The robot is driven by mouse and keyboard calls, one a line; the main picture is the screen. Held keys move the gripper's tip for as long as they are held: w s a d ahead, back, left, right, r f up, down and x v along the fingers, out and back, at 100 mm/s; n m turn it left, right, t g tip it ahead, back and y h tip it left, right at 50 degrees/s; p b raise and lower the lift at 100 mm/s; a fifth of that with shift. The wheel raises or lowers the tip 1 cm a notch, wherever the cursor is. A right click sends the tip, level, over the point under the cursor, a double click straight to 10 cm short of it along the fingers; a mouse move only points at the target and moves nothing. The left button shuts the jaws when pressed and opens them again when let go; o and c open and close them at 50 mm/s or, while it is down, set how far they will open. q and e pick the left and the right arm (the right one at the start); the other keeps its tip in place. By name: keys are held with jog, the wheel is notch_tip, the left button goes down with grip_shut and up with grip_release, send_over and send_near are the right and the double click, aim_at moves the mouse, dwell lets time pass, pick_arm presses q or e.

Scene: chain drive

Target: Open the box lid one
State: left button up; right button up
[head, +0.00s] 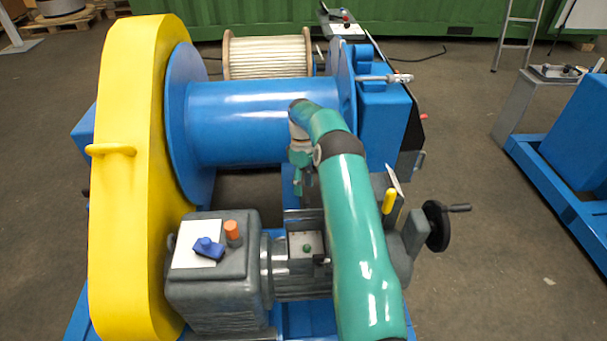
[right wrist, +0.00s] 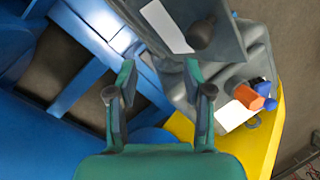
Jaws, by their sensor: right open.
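My right gripper (head: 303,182) points down between the blue drum and the grey motor, with its green arm reaching over the motor. In the right wrist view my right gripper (right wrist: 159,75) is open and empty, with a blue beam and a grey housing edge beyond the fingers. A small grey box (head: 307,258) with a light top and a green dot sits on the motor, below the gripper in the head view. I cannot tell for sure whether its top is the lid named. A grey block with a white plate (right wrist: 166,24) is close beyond the fingertips. My left gripper is not in view.
A grey gearbox (head: 213,287) carries an orange cap (head: 232,231) and a blue knob (head: 207,248). The yellow guard (head: 128,210) stands at left. The blue drum (head: 262,122) lies behind my arm. A black handwheel (head: 437,226) is at right.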

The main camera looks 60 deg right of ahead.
jog(key=shift+v, duration=2.95)
